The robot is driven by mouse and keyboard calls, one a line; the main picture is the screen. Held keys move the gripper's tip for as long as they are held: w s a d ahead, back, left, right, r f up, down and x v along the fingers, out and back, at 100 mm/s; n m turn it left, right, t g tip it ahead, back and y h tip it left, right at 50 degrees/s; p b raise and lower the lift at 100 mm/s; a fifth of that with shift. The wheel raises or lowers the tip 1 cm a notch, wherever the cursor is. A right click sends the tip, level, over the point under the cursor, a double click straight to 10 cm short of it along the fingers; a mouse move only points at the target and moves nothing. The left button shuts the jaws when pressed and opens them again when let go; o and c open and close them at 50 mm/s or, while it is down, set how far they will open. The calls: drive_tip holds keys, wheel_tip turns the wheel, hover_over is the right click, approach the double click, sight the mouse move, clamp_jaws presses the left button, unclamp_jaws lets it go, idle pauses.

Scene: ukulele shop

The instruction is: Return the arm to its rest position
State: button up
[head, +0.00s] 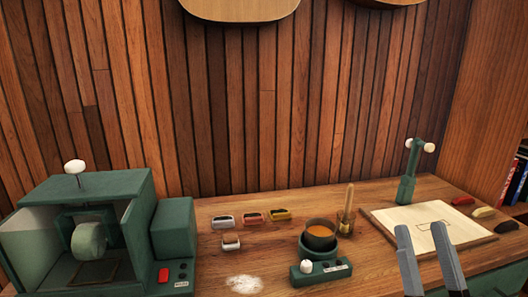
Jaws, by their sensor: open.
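My gripper (424,250) is at the lower right in the head view. Its two grey fingers are apart, with nothing between them. It appears in front of the wooden board (396,212) at the right of the workbench (350,271). The rest of my arm is below the picture, out of view.
A green machine (142,198) with a red switch stands at the left. A green pot warmer (319,272) holds a pot of brown liquid near the middle. A green post tool (407,178) stands behind the board. Several small blocks and white powder (243,284) lie around.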

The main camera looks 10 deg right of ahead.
drive_tip(key=s+a+f+n+g+y, duration=0.2)
drive_tip(key=s+a+f+g, duration=0.1)
drive_tip(key=s+f, duration=0.3)
drive_tip(key=s+a+f+n+g+y, duration=0.1)
drive_tip(key=s+a+f+g+y, duration=0.25)
drive_tip(key=f, duration=0.45)
drive_tip(key=s+a+f+g+h, duration=0.1)
drive_tip(key=s+a+f+g, duration=0.1)
drive_tip(key=s+f, duration=0.3)
drive_tip(key=s+a+f+m+g+p, duration=0.1)
drive_tip(key=s+f, duration=0.4)
drive_tip(key=s, duration=0.7)
drive_tip(key=shift+a+f+g+h, duration=0.15)
drive_tip(key=shift+a+g+h, duration=0.2)
drive_tip(key=shift+a+g, duration=0.55)
drive_tip(key=shift+s+d+g, duration=0.1)
drive_tip(key=shift+d+g, duration=0.15)
